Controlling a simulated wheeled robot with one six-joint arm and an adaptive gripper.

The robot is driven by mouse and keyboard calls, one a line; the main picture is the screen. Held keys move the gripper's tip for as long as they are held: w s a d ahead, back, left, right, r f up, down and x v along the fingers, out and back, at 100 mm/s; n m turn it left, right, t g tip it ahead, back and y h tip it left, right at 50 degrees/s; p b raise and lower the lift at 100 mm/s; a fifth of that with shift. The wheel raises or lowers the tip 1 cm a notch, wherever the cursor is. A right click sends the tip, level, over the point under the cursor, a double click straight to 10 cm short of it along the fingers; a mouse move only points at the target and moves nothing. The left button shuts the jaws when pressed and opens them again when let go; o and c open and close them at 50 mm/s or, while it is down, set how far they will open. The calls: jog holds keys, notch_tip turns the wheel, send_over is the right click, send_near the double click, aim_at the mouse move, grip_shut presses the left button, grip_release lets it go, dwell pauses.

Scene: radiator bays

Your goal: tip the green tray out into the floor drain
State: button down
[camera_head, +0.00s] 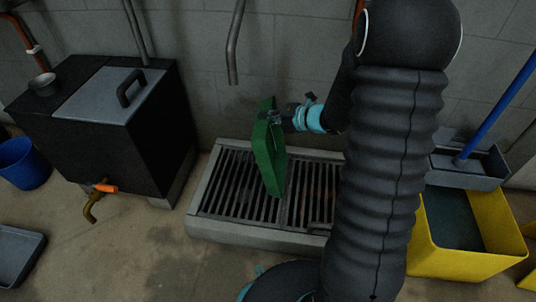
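The green tray (267,155) is tilted steeply, almost on edge, above the floor drain (232,190). Its underside or inside cannot be told apart clearly, and no liquid is seen leaving it. The floor drain has dark grating bars inside a pale raised kerb. My gripper (276,117) is at the tray's upper right edge and appears shut on it. The fingertips are small and partly hidden by the tray. My arm hides the right part of the drain.
A black tank (105,140) with a grey lid and an orange-handled tap (103,188) stands left of the drain. A bent pipe (234,45) hangs from the wall above. A yellow bucket (450,262) with a grey wringer stands at right.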

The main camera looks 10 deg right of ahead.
jog(key=shift+r+p, duration=1.9)
jog(key=shift+r, duration=1.25)
jog(key=shift+r+h+p, duration=0.4)
jog(key=shift+r+p, duration=0.2)
jog(key=shift+p, duration=0.55)
jog(key=r+n+g+h+p, duration=0.1)
jog(key=h+p, duration=0.1)
jog(key=p, duration=0.4)
jog(key=shift+r+g, duration=0.4)
jog(key=shift+r+h, duration=0.15)
jog(key=shift+h, duration=0.45)
jog(key=shift+g, duration=0.3)
jog(key=shift+d, duration=0.1)
